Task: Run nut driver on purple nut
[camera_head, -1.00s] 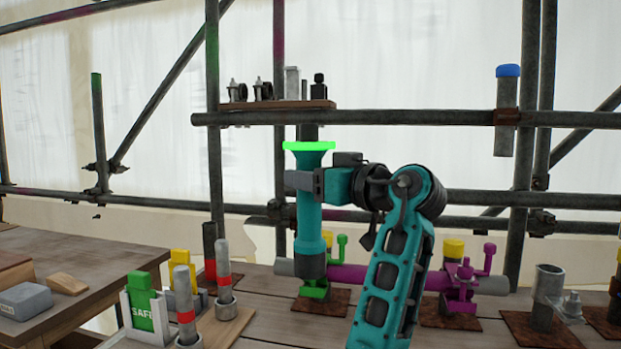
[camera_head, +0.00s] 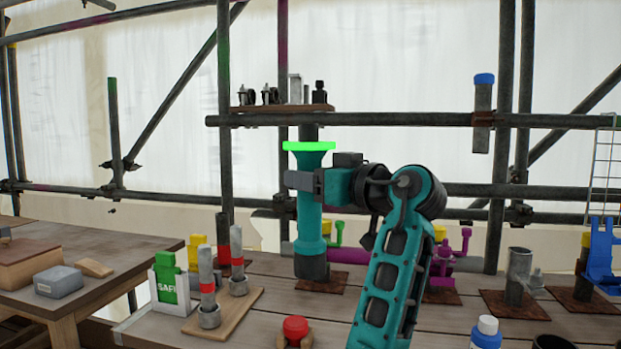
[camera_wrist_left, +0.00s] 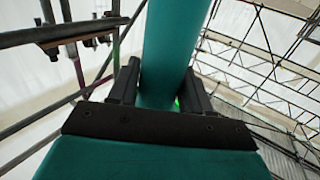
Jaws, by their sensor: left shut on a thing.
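My left gripper (camera_head: 304,181) is shut around the teal body of the nut driver (camera_head: 309,215), which stands upright with a bright green top and a dark socket end. In the left wrist view, the driver (camera_wrist_left: 172,45) runs between the two fingers. The socket end shows in front of the green clamp (camera_head: 337,233); I cannot tell whether it touches anything. The purple clamp (camera_head: 441,264), with its purple nut and bolt, stands to the right, partly hidden by my arm. A purple tube (camera_head: 348,256) runs between the clamps. My right gripper is not in view.
Scaffold pipes (camera_head: 400,119) cross behind, with a small shelf (camera_head: 283,108) of parts. A wooden board (camera_head: 224,310) with red-banded tools and a green SAFE block (camera_head: 167,285) stand left.

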